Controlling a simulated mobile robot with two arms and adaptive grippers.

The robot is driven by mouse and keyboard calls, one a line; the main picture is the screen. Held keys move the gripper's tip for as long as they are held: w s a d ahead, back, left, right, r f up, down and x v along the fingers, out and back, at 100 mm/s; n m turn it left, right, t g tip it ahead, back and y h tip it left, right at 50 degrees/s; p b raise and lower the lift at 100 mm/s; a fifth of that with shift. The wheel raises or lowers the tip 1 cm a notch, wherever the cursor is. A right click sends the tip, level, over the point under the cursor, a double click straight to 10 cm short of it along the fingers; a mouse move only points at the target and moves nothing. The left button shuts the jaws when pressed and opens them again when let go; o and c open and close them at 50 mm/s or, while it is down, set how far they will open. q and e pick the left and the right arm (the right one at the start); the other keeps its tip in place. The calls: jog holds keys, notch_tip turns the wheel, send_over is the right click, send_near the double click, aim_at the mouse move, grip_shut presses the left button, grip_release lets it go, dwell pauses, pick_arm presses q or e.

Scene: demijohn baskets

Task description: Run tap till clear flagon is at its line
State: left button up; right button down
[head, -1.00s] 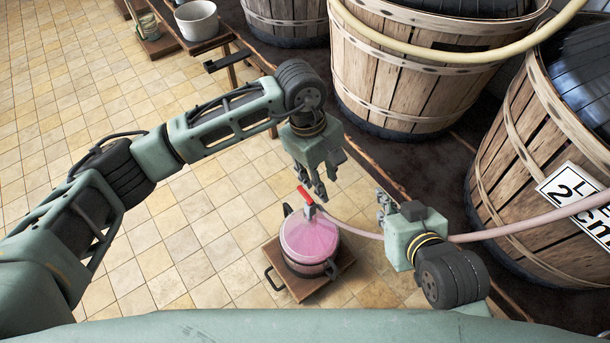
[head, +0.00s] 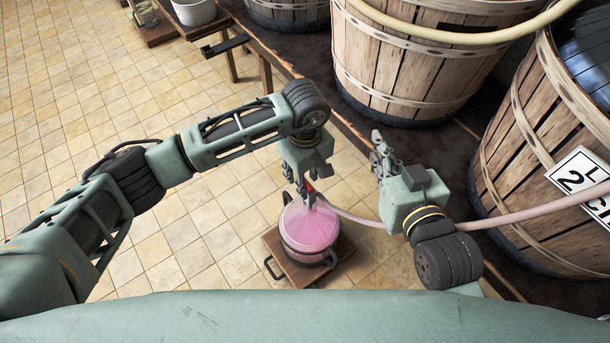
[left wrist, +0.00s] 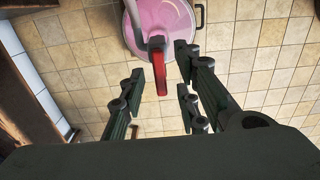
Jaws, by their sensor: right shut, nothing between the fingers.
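The clear flagon (head: 309,229) looks pink from above and sits in a dark holder with side handles. I cannot make out its line or level. The flagon also shows at the top of the left wrist view (left wrist: 170,18). A tap with a red lever (left wrist: 157,68) is at its mouth, at the end of a pink hose (head: 355,217). My left gripper (head: 306,196) is over the tap, its fingers open on either side of the red lever; contact is not clear. My right gripper (head: 378,150) is shut and empty, above and right of the flagon.
The flagon stands on a small wooden board (head: 277,262) on the tiled floor. Large wooden tubs (head: 400,65) stand on a dark platform behind and to the right, one with a label (head: 580,180). A white bucket (head: 194,11) is at the back. Floor at left is clear.

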pick_arm(q)
grip_shut()
dwell(0.4)
jog(key=n, duration=0.4)
jog(key=shift+s+a+n, duration=0.3)
jog(key=shift+n, duration=0.1)
grip_release()
notch_tip(320, 180, up, 12)
dwell(0.6)
